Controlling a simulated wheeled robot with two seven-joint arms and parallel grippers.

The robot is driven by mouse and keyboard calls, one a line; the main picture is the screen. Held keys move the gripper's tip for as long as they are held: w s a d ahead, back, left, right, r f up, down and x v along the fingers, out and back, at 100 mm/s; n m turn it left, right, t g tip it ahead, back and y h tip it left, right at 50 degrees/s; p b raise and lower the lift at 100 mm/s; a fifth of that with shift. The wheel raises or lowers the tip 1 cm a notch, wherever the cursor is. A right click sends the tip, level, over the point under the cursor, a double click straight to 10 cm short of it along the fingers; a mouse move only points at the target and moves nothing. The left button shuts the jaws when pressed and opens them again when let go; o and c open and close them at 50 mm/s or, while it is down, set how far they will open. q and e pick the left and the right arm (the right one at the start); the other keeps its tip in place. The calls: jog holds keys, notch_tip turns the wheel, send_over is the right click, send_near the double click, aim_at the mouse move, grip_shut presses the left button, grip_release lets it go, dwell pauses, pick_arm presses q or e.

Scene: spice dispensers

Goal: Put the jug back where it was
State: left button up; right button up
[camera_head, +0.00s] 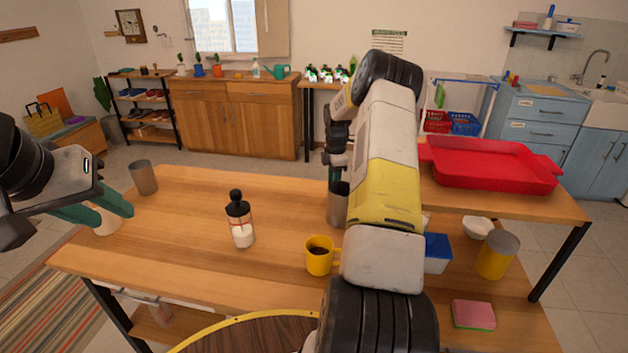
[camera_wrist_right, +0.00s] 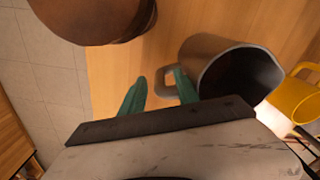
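The jug is a grey metal vessel (camera_wrist_right: 225,62) with a loop handle in the right wrist view. In the head view its lower part (camera_head: 337,208) shows on the table, mostly hidden behind my right arm. My right gripper (camera_wrist_right: 159,92) has its two green fingers apart. My left gripper (camera_head: 98,208) is at the table's left edge, fingers apart, over a pale cup (camera_head: 108,222); no contact is clear.
A grey cup (camera_head: 143,178), a black-topped shaker (camera_head: 240,222) and a yellow mug (camera_head: 318,261) stand on the table (camera_head: 185,240). A red tray (camera_head: 490,165), a blue box (camera_head: 437,252) and a yellow can (camera_head: 497,258) are right. A brown round object (camera_wrist_right: 92,18) is near my right gripper.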

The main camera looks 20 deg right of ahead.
notch_tip(320, 180, up, 9)
jog(key=shift+r, duration=0.15)
jog(key=s+a+r+m+t, duration=0.2)
jog(key=s+a+r+m, duration=0.2)
jog(key=s+a+r, duration=0.55)
jog(key=s+a+r+m+t, duration=0.1)
jog(key=s+a+r+m, duration=0.45)
jog(key=r, duration=0.65)
jog(key=s+a+m+t+y, duration=0.1)
jog(key=s+a+m, duration=0.2)
jog(key=s, duration=0.7)
jog(key=s+a+m+t+y, duration=0.1)
jog(key=s+a+m+t, duration=0.1)
jog(key=s+a, duration=0.4)
jog(key=s+f+m, duration=0.1)
jog(key=s, duration=0.2)
jog(key=shift+s+a, duration=0.2)
jog(key=shift+s, duration=0.2)
